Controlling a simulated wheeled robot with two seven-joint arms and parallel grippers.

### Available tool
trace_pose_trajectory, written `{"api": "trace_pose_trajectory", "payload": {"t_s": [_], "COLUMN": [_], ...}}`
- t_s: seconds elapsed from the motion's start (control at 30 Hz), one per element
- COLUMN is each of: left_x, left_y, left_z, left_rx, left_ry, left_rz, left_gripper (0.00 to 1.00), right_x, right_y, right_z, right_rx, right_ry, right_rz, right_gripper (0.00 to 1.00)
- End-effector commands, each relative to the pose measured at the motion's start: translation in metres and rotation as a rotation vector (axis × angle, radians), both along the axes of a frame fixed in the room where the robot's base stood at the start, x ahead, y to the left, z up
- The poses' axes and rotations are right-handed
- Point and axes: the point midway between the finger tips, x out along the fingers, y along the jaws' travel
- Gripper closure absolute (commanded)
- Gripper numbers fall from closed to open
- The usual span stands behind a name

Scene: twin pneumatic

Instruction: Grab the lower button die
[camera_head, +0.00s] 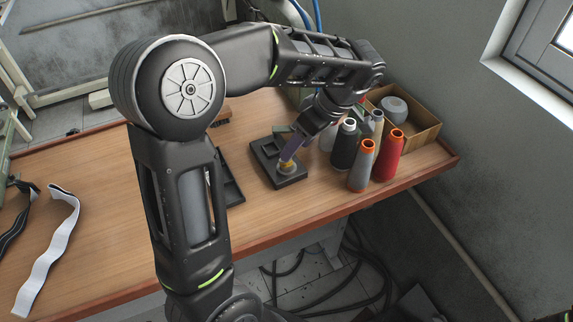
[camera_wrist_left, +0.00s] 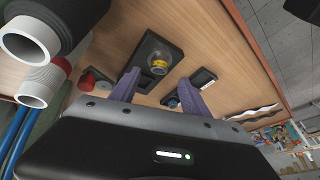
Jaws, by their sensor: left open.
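The lower button die appears to be the small round yellow-gold piece (camera_head: 287,167) in a black square holder (camera_head: 265,154) on the table. It also shows in the left wrist view (camera_wrist_left: 158,65), inside the dark holder (camera_wrist_left: 169,49). My left gripper (camera_head: 289,156) reaches down over the holder, and its purple fingers partly cover the piece in the head view. In the left wrist view the fingers of my left gripper (camera_wrist_left: 160,75) are apart with nothing between them. The yellow piece lies just beyond the tips; I cannot tell whether they touch it. My right gripper is not seen.
Several thread spools, including a red one (camera_head: 387,155) and a grey one (camera_head: 361,165), stand close to the right. A cardboard box (camera_head: 425,133) is behind them. A black tray (camera_head: 231,190) lies left of the holder. A white strap (camera_head: 50,250) lies far left.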

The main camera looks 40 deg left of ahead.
Motion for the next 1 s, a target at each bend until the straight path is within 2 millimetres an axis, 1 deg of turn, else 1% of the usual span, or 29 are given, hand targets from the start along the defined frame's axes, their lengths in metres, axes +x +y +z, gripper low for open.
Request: {"api": "trace_pose_trajectory", "payload": {"t_s": [0.17, 0.27, 0.33, 0.43, 0.57, 1.0], "left_x": [-0.002, -0.005, -0.006, -0.007, -0.007, -0.007], "left_y": [0.006, 0.011, 0.015, 0.018, 0.019, 0.019], "left_z": [-0.019, -0.032, -0.035, -0.044, -0.048, -0.048], "left_rx": [0.0, 0.001, 0.0, 0.001, 0.0, 0.0], "left_ry": [0.001, 0.004, 0.005, 0.003, 0.0, 0.0], "left_rz": [0.002, 0.003, 0.002, 0.0, -0.001, 0.0], "left_gripper": [0.46, 0.46, 0.46, 0.46, 0.46, 0.46], "right_x": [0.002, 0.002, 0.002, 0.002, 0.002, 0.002], "right_y": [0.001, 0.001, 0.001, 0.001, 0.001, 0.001], "right_z": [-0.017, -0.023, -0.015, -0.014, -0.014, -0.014], "right_rx": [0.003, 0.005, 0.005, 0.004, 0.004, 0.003], "right_ry": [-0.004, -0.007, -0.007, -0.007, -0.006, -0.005], "right_rz": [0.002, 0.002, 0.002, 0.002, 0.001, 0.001], "right_gripper": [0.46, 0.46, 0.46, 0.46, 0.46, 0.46]}}
